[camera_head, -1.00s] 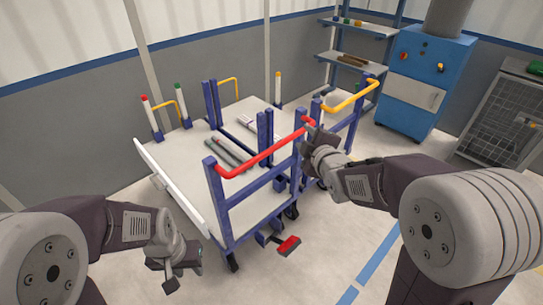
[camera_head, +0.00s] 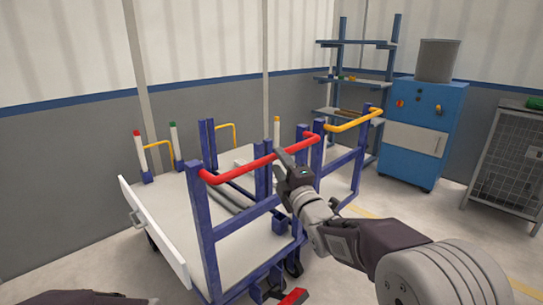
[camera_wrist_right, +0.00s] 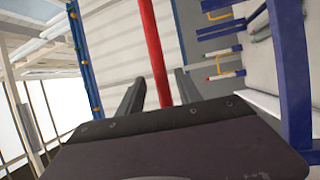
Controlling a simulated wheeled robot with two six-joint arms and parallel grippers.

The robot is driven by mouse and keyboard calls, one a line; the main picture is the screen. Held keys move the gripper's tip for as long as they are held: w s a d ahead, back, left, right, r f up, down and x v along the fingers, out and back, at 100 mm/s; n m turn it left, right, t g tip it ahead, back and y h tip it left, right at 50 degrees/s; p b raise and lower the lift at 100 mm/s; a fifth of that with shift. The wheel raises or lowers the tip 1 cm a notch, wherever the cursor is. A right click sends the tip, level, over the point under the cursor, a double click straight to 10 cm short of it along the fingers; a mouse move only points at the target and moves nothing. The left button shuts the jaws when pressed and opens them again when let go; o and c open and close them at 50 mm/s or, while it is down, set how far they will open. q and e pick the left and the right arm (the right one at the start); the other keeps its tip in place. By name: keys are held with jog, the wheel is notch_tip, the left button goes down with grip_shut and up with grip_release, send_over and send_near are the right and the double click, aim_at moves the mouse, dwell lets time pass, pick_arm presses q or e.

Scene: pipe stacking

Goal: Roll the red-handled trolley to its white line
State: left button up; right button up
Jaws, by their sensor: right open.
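The trolley (camera_head: 245,262) has blue posts, a pale deck and a red handle (camera_head: 240,168) across its near end. My right gripper (camera_head: 283,163) is at the right part of the red handle. In the right wrist view, the red handle (camera_wrist_right: 150,40) runs between the two spread fingers of my right gripper (camera_wrist_right: 158,88), which is open around it. I cannot tell whether either finger touches it. My left gripper is out of view. No white line on the floor can be made out.
A second trolley with a yellow handle (camera_head: 352,121) stands just behind, on the right. A red pedal (camera_head: 293,297) sits low at the near end. A blue cabinet (camera_head: 425,130) and a wire cage (camera_head: 508,165) stand at the right. Grey walls close off the back.

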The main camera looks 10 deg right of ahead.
jog(key=x, duration=0.6)
jog(key=shift+w, duration=0.25)
grip_shut()
jog(key=shift+f, duration=0.1)
dwell(1.0)
